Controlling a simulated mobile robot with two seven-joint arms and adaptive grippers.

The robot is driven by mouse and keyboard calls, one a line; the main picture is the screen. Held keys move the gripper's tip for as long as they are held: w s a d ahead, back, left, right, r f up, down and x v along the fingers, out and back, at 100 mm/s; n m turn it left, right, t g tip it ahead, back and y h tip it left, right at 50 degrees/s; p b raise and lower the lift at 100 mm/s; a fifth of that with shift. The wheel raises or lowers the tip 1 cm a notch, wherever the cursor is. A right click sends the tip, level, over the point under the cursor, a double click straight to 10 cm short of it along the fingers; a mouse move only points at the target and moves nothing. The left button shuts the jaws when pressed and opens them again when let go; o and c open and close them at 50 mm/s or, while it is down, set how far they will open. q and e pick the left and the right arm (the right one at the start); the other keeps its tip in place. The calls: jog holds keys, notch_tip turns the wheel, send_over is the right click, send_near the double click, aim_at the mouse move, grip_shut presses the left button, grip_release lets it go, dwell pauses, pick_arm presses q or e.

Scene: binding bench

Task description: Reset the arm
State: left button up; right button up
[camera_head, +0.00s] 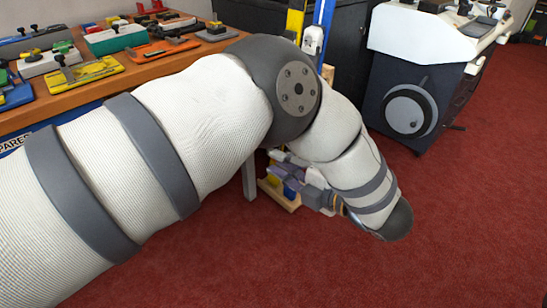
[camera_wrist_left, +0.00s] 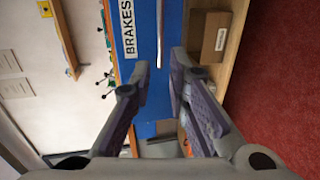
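My left arm (camera_head: 190,115), white with grey bands, reaches in from the left, bends at a dark grey joint and folds back downward. My left gripper (camera_head: 283,176) is low beyond the forearm, partly hidden by it, and points back to the left. A blue panel (camera_wrist_left: 160,100) shows beyond the gap. My right gripper is in neither view.
A wooden bench (camera_head: 150,70) with several coloured fixtures stands at the upper left, close to my arm. A white and dark machine (camera_head: 425,75) with a round handwheel stands at the right. Red carpet (camera_head: 470,240) is clear at the lower right. A cardboard box (camera_wrist_left: 212,38) sits on a shelf.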

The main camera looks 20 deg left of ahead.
pick_arm(q)
jog(key=s+a+f+m+t+h+p, duration=0.1)
jog(key=a+f+m+t+h+p, duration=0.3)
jog(key=f+m, duration=0.5)
jog(key=s+f+m+g+h+p, duration=0.1)
jog(key=s+f+m+g+h, duration=0.15)
jog(key=s+m, duration=0.35)
jog(key=s+f+m+g+h+p, duration=0.1)
jog(key=s+f+m+h, duration=0.3)
jog(key=s+m, duration=0.3)
jog(key=s+a+r+m+g+h+p, duration=0.1)
jog(key=s+m+g+h, duration=0.3)
jog(key=s, duration=2.5)
jog(key=r+m+g, duration=0.1)
jog(key=m+g, duration=0.4)
jog(key=shift+s+p, duration=0.4)
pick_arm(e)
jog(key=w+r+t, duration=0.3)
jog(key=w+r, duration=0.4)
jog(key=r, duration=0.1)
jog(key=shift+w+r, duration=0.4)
pick_arm(q)
jog(key=shift+w+a, duration=0.1)
